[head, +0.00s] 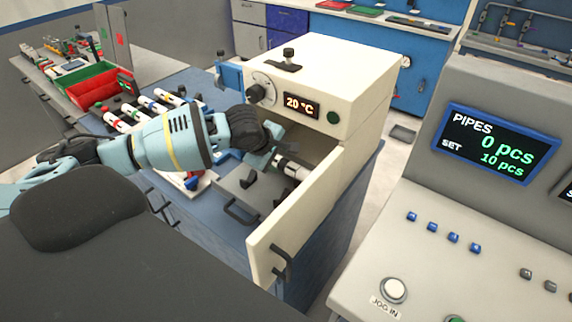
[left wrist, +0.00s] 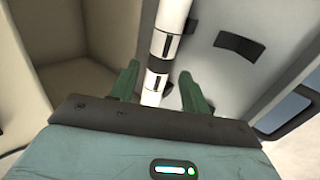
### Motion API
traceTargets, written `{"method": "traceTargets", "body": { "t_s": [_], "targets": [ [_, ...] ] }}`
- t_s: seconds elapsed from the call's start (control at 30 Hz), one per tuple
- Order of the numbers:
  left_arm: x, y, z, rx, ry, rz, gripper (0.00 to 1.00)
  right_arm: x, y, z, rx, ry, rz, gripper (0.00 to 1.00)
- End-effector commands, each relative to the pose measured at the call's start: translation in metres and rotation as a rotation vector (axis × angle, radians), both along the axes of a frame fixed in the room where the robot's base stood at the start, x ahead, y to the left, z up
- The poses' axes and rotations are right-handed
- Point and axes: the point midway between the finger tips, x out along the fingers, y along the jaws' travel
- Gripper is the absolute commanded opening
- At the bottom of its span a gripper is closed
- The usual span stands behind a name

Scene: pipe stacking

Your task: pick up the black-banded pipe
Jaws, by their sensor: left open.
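The black-banded pipe (head: 293,169) is white with dark bands and lies at the open front of the cream oven-like machine (head: 365,75). My left gripper (head: 277,155) is at its near end, inside the opened door. In the left wrist view the pipe (left wrist: 171,20) runs up from between the two green fingers of the left gripper (left wrist: 159,90). My right gripper is not in view.
The machine's open door (head: 310,210) stands close to the right of my left gripper. A grey tray with a handle (head: 245,192) is below it. Several other banded pipes (head: 135,113) lie on the blue bench to the left, near red and green bins (head: 98,85).

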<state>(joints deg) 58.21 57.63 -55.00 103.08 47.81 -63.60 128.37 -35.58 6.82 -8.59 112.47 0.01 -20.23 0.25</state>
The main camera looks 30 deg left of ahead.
Motion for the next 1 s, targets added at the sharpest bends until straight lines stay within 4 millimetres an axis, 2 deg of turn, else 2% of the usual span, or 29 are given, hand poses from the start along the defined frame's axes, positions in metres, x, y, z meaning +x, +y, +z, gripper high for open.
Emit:
{"method": "traceTargets", "body": {
  "t_s": [0.03, 0.27, 0.6, 0.9, 1.0],
  "targets": [
    [0.002, 0.0, -0.007, 0.0, 0.004, 0.0, 0.47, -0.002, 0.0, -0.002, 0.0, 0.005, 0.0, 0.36],
    [0.007, -0.001, -0.012, 0.001, 0.001, -0.001, 0.47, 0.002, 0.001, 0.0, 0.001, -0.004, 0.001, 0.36],
    [0.028, -0.001, -0.05, 0.001, 0.002, -0.001, 0.47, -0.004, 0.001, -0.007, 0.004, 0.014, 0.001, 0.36],
    [0.03, -0.001, -0.052, 0.001, -0.001, 0.0, 0.47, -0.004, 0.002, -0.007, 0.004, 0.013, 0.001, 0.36],
    [0.03, -0.001, -0.052, 0.0, -0.001, -0.001, 0.35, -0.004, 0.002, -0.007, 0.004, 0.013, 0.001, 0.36]
  ]
}}
